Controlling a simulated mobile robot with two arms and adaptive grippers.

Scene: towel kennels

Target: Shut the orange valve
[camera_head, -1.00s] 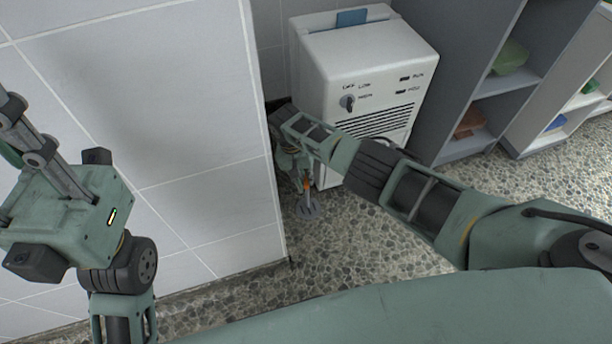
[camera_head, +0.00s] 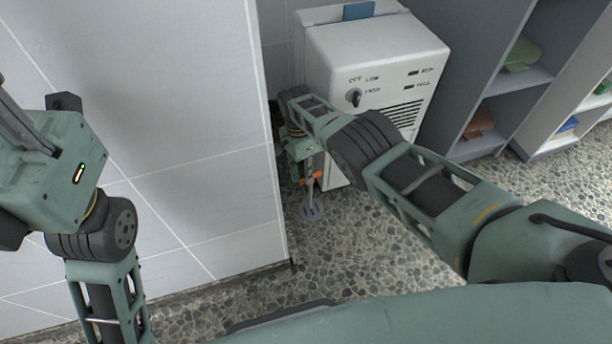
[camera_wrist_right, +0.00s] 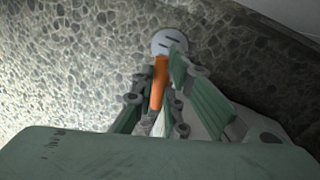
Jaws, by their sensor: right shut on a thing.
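The orange valve (camera_head: 312,176) is low down, in the narrow gap between the tiled wall and the white machine. Only part of its orange handle shows past my right gripper (camera_head: 307,182). In the right wrist view the orange handle (camera_wrist_right: 158,82) lies between the fingers of my right gripper (camera_wrist_right: 166,78), which is shut on it. A grey round plate (camera_head: 311,211) with dark slots shows just below the valve, near the floor. My left gripper (camera_head: 20,118) is at the left edge, partly cut off and away from the valve; its fingertips do not show.
The white machine (camera_head: 375,55) with a knob and vents stands right beside my right forearm. The tiled wall (camera_head: 190,120) ends close to the left of the gripper. Grey shelves (camera_head: 500,85) stand at the right. The pebbled floor (camera_head: 400,245) is clear in front.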

